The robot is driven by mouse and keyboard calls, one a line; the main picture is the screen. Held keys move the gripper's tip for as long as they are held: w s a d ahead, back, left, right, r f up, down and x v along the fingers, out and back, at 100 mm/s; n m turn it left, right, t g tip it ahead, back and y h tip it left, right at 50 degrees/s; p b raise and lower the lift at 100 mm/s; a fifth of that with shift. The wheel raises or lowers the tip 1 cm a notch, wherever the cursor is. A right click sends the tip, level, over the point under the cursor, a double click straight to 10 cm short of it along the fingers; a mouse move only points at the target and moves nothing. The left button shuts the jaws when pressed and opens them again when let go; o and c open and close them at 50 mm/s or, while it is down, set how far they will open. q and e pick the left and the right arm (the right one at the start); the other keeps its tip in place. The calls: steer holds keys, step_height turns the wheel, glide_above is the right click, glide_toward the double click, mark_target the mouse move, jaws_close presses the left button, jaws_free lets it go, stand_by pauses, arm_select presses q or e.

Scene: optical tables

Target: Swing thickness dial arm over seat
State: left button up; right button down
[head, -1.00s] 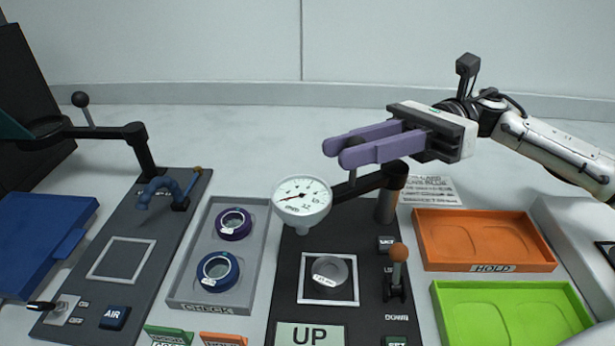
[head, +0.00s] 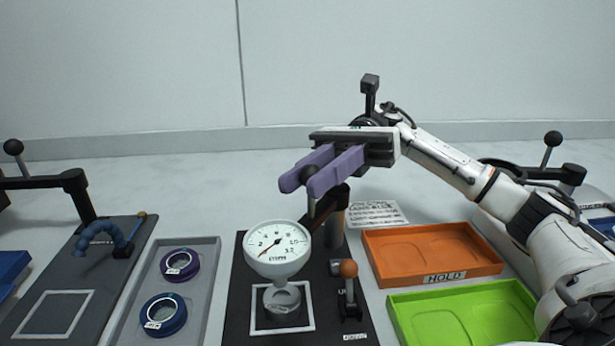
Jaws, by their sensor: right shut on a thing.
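The thickness dial (head: 277,248) has a round white face and hangs at the end of a black arm (head: 328,203) on a dark post. In the head view it stands over the seat, a white-outlined square (head: 256,322) on the dark base plate. My right gripper (head: 297,185) has purple fingers and is shut on the dark knob (head: 309,176) of the dial arm. My left gripper is not in view.
An orange HOLD tray (head: 433,282) and a green tray (head: 462,315) lie to the right. A grey tray (head: 198,260) with purple and blue rings lies to the left.

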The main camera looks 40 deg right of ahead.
steer(key=shift+r, duration=0.1)
steer(key=c, duration=1.5)
jaws_free()
step_height(320, 180, up, 9)
steer(key=shift+r+p, duration=0.1)
steer(key=shift+p, duration=0.8)
steer(key=shift+s+r, duration=0.1)
steer(key=shift+r, duration=0.3)
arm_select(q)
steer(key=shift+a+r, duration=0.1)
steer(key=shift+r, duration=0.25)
